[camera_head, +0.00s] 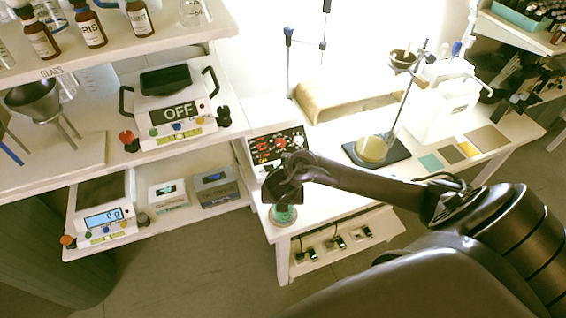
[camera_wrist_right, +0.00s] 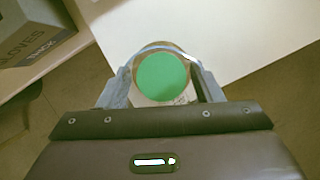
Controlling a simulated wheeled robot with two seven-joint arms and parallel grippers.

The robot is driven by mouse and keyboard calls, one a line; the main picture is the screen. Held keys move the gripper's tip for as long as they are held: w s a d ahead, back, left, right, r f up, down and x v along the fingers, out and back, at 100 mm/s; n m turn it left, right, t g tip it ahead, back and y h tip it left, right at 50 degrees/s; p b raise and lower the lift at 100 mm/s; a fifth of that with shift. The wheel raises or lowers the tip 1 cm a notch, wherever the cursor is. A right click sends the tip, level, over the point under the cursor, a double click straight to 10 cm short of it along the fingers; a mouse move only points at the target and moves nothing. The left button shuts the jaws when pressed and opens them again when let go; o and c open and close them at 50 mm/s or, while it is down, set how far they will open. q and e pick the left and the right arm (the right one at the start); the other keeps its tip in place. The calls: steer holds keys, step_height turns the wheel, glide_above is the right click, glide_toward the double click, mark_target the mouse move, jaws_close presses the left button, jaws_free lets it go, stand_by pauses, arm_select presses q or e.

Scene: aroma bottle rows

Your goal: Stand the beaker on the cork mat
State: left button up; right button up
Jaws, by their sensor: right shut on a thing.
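The beaker (camera_head: 284,215) is clear with green contents, near the front left corner of the white table. My right gripper (camera_head: 283,198) is over it in the head view and hides its upper part. The right wrist view shows the beaker (camera_wrist_right: 162,77) from above between the two fingers of the right gripper (camera_wrist_right: 163,85), which is shut on it. I cannot tell whether its base touches the table. A brown square mat (camera_head: 487,138), likely the cork mat, lies bare at the table's right. My left gripper is not in view.
A control box (camera_head: 278,146) is behind my gripper. Shelves with scales (camera_head: 102,222) are left.

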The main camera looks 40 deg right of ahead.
steer(key=o, duration=1.1)
steer(key=p+v, duration=0.6)
steer(key=v, duration=0.6)
steer(key=shift+w+r, duration=0.1)
